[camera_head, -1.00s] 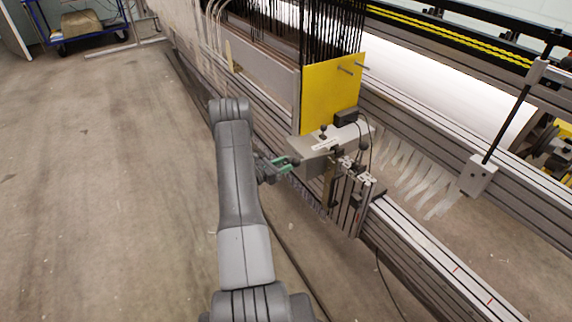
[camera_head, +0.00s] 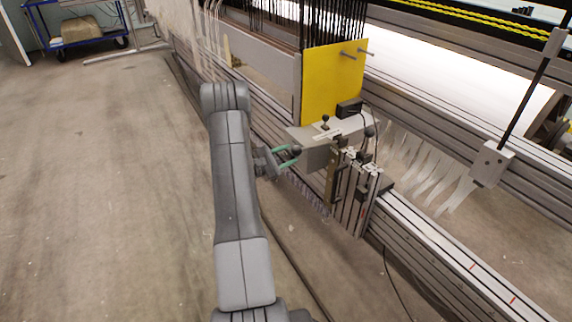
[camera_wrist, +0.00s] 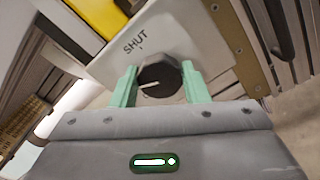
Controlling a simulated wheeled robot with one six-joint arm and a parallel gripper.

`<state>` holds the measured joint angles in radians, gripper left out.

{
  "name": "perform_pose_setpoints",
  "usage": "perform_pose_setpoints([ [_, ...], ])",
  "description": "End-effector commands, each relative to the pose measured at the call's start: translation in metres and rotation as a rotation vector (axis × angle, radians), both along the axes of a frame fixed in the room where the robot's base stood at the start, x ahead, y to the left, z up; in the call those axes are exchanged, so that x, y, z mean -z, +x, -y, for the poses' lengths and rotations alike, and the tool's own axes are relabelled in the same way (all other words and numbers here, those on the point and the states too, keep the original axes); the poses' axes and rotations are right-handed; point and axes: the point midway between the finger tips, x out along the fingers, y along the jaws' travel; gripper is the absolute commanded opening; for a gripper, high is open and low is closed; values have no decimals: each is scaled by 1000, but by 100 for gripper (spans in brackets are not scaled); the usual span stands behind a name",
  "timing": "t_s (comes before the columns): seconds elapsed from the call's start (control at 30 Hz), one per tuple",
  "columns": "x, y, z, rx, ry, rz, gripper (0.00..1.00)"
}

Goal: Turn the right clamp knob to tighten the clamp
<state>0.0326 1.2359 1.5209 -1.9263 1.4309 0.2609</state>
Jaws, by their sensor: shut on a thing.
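The clamp knob (camera_wrist: 160,78) is dark with a white pointer line. It sits on a light grey clamp housing (camera_wrist: 195,35) marked "SHUT". In the wrist view the pointer is toward the left, away from the "SHUT" mark above the knob. My gripper (camera_wrist: 158,82) has a green finger on each side of the knob and is shut on it. In the head view my gripper (camera_head: 290,155) is at the left face of the grey housing (camera_head: 318,152), below the yellow plate. The knob is small at the fingertips there.
The yellow plate (camera_head: 333,85) stands behind the housing. A bracket with black levers (camera_head: 350,175) is to its right. The machine rail (camera_head: 440,240) runs toward the lower right. The floor (camera_head: 110,190) to the left is open.

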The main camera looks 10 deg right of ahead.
Motion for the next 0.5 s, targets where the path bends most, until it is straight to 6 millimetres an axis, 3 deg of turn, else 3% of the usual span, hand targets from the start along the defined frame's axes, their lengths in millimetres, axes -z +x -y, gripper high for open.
perform_pose_setpoints([
  [0.03,7,0,0,0,15,40,19],
  [0.5,5,-1,0,-1,168,459,19],
])
